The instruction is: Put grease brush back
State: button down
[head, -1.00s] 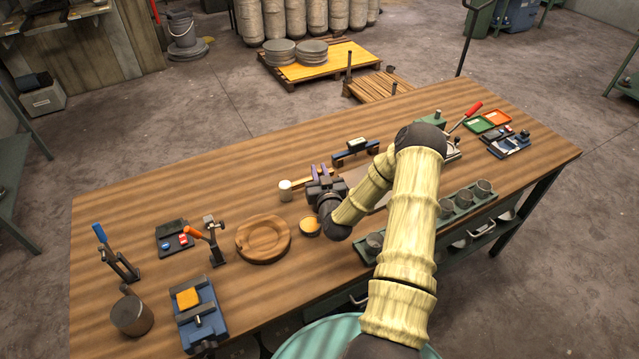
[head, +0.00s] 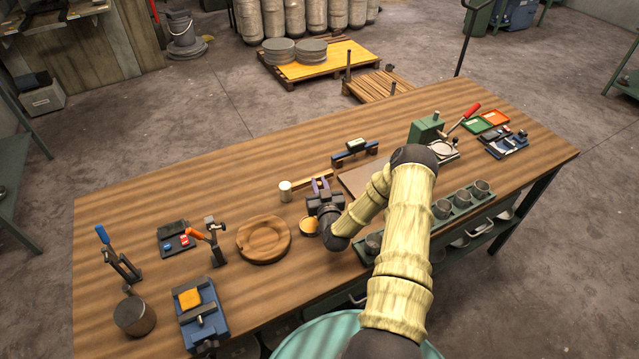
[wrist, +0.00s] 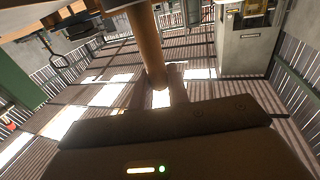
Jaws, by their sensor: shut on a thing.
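My gripper (head: 320,184), with purple fingers, is low over the middle of the bench. It is shut on the grease brush, whose round wooden handle (wrist: 147,45) runs up from the jaws in the wrist view. The arm and gripper body hide most of the brush in the head view, and its bristles cannot be made out. A light wooden bar (head: 302,183) shows just behind the fingers; I cannot tell whether it is part of the brush. A small pale-topped cylinder (head: 285,191) stands at the bar's left end. An open tin with yellow contents (head: 309,226) is just in front of the gripper.
A round wooden dish (head: 263,239) lies left of the tin. A blue-and-black stand (head: 354,152) is behind the gripper. A green rack of grey cups (head: 462,199) is to the right. Clamps and a blue vise (head: 203,314) are at the left. The bench's back left is clear.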

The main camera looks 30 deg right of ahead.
jog(key=shift+a+f, duration=0.1)
jog(key=shift+f, duration=0.1)
jog(key=c, duration=1.3)
grip_release()
jog(key=shift+r, duration=0.1)
jog(key=shift+c, duration=0.2)
jog(key=shift+r, duration=0.2)
jog(key=shift+s+f, duration=0.15)
jog(key=shift+s, duration=0.1)
jog(key=b+v, duration=0.4)
jog(key=v, duration=0.7)
jog(key=shift+s, duration=0.25)
